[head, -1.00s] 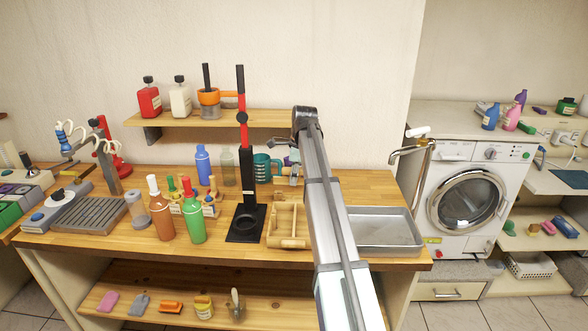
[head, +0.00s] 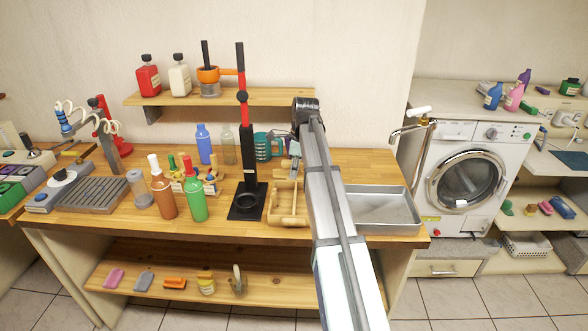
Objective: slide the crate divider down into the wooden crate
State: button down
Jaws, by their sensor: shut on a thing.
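The wooden crate (head: 275,216) stands on the workbench, just right of a black stand with a red-and-black lever. It is light wood, with an open top and a rounded bar at its front. My gripper (head: 290,163) is small in the head view, at the crate's back edge, partly hidden by my arm. It is shut on a small pale piece, seemingly the crate divider (head: 286,170). The piece's lower end appears close to the crate's rear top. I cannot tell whether it touches the crate or has entered it.
The black lever stand (head: 246,203) rises close left of the crate. A grey metal tray (head: 385,222) lies to the right, beyond my arm. A teal mug (head: 263,146) is behind. Bottles and a bottle caddy (head: 211,187) stand further left.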

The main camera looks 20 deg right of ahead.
jog(key=shift+f, duration=0.15)
jog(key=shift+f+b, duration=0.4)
jog(key=shift+f, duration=1.9)
jog(key=shift+r+p, duration=0.1)
jog(key=shift+p, duration=0.9)
jog(key=shift+f, duration=1.05)
jog(key=shift+f+b, duration=0.35)
jog(key=shift+f, duration=0.35)
jog(key=c, duration=0.9)
grip_release()
jog(key=shift+r, duration=0.1)
